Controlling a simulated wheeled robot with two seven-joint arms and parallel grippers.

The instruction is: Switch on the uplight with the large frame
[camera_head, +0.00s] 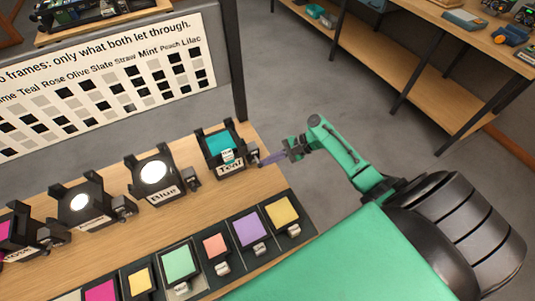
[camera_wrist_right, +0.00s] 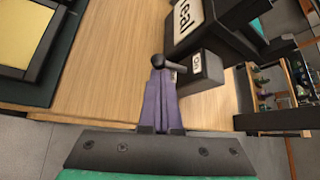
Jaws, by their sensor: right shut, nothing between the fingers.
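A row of black uplights stands on the wooden table. The uplight labelled Teal (camera_head: 222,146) is at the right end, with a teal frame and a small white tag in it. Its switch box (camera_head: 252,154) is on its right side; in the right wrist view the box (camera_wrist_right: 207,70) carries the word On and a dark lever (camera_wrist_right: 174,62). My right gripper (camera_head: 264,160) is shut and empty, its purple fingers (camera_wrist_right: 158,68) pointing at the lever, touching or very close to it; I cannot tell which. My left gripper is not in view.
The uplight labelled Blue (camera_head: 153,177) and another uplight (camera_head: 79,203) show bright white discs. A dark tray (camera_head: 293,231) of coloured frames in differing sizes lies along the front. A chart board (camera_head: 100,85) stands behind. Grey floor is clear to the right.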

